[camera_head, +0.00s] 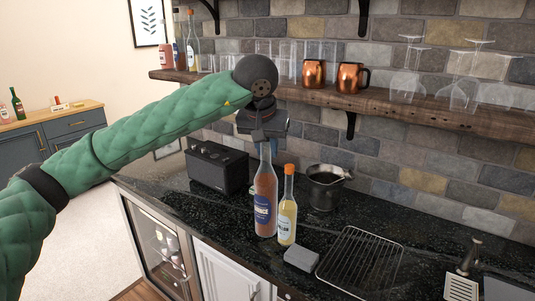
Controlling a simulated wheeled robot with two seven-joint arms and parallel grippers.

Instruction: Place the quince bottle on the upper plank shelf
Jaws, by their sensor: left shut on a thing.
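The quince bottle appears to be the tall pinkish-orange bottle (265,197) with a blue label; its lettering is too small to read surely. It is upright at the counter, and I cannot tell whether its base touches the top. My left gripper (266,143) comes down from above and is shut on its neck, hiding its top. The visible plank shelf (440,118) runs along the brick wall behind my arm. Above it only dark brackets (363,16) show at the top edge; no upper plank is in view. My right gripper is not in view.
A yellow bottle (287,215) with an orange cap stands close beside the held bottle. A black speaker box (216,167), a dark bucket (323,188), a grey block (301,258) and a wire rack (360,262) are on the counter. Copper mugs (350,78), glasses and bottles (192,45) line the visible shelf.

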